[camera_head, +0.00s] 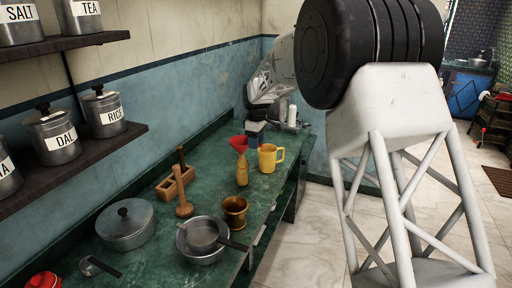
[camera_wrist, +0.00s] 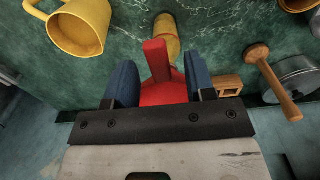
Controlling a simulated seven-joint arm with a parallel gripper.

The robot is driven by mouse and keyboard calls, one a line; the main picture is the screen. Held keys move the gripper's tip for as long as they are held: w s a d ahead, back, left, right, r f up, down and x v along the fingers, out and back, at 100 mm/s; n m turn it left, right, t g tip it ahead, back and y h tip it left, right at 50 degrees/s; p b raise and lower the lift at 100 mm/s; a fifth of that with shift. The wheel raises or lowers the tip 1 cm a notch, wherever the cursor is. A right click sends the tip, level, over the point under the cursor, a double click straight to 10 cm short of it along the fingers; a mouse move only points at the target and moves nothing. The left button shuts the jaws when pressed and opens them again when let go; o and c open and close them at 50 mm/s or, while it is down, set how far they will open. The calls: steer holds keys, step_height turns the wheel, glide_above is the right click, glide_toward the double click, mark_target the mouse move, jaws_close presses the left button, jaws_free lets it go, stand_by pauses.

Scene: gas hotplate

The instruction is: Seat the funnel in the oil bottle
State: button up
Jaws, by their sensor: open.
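The red funnel (camera_head: 239,143) is upright at the mouth of the yellowish oil bottle (camera_head: 242,173), which stands upright on the green counter. The funnel's spout is not visible, and I cannot tell how deep it sits. In the wrist view my gripper (camera_wrist: 158,66) is open. Its two blue fingers lie on either side of the red funnel (camera_wrist: 164,92), with its red tab pointing up the picture. I cannot tell whether either finger touches it. The bottle (camera_wrist: 166,40) shows just beyond the funnel. In the head view my gripper is behind the funnel, near the wall.
A yellow mug (camera_head: 268,158) stands close to the bottle's right. Shelves with canisters hang at left.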

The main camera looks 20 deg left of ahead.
steer(key=shift+r, duration=2.05)
steer(key=shift+d, duration=0.1)
steer(key=shift+d+r, duration=0.2)
steer(key=s+d+r+m, duration=0.35)
steer(key=s+d, duration=0.25)
steer(key=d, duration=0.5)
steer(key=s+d+r+m+t, duration=0.15)
steer(key=s+d+r, duration=0.4)
steer(key=d, duration=0.55)
steer(key=s+d+r+m, duration=0.3)
steer(key=s+d, duration=0.3)
steer(key=d, duration=0.6)
steer(key=s+d+f+m, duration=0.1)
steer(key=s+d+m, duration=0.4)
steer(key=s+d, duration=0.95)
steer(key=s+d+f+m, duration=0.2)
steer(key=s+f, duration=0.1)
steer(key=s, duration=0.6)
steer(key=s+d+f+m+t, duration=0.1)
steer(key=s+d+f+m, duration=0.2)
steer(key=s, duration=0.6)
steer(key=shift+s+d+f, duration=0.25)
steer(key=shift+d+f, duration=0.1)
